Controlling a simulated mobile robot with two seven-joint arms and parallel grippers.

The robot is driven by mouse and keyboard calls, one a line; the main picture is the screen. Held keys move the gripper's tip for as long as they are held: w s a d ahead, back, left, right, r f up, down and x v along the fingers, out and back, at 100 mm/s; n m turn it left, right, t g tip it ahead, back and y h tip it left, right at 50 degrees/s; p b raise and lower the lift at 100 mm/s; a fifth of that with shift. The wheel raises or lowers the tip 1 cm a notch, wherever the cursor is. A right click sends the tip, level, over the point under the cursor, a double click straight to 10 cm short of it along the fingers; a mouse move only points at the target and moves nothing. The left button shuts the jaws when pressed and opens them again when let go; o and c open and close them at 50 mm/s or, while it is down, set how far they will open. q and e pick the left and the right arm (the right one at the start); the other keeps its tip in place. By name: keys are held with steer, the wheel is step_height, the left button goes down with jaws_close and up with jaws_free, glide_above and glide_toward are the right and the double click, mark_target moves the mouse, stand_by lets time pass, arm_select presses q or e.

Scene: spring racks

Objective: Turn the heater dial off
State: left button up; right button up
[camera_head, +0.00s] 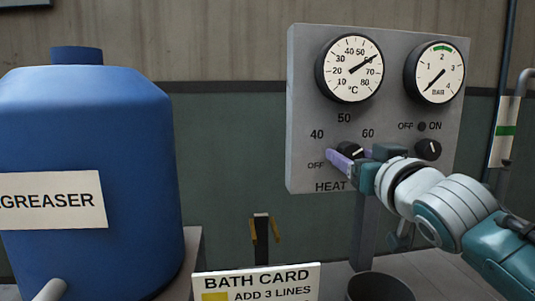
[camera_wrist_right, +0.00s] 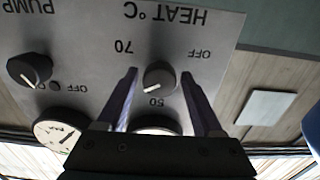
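The heater dial (camera_head: 350,151) is a black knob with a white pointer line, low on the grey panel (camera_head: 305,100) above the word HEAT. Its pointer is tilted up and right, roughly toward 60; OFF is at its lower left. The right wrist view shows the dial (camera_wrist_right: 160,77) upside down. My right gripper (camera_head: 350,157) reaches in from the right. Its purple fingers are open, one on each side of the dial, with small gaps visible in the wrist view (camera_wrist_right: 160,76). Part of the dial is hidden by the gripper in the head view. My left gripper is not seen.
A temperature gauge (camera_head: 350,68) and a BAR gauge (camera_head: 434,72) sit above. The pump knob (camera_head: 428,149) is close to the right of my gripper. A blue degreaser drum (camera_head: 95,130) stands left. A bath card (camera_head: 256,283) and a dark bucket (camera_head: 380,287) are below.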

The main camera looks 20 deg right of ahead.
jaws_close()
stand_by(0.3)
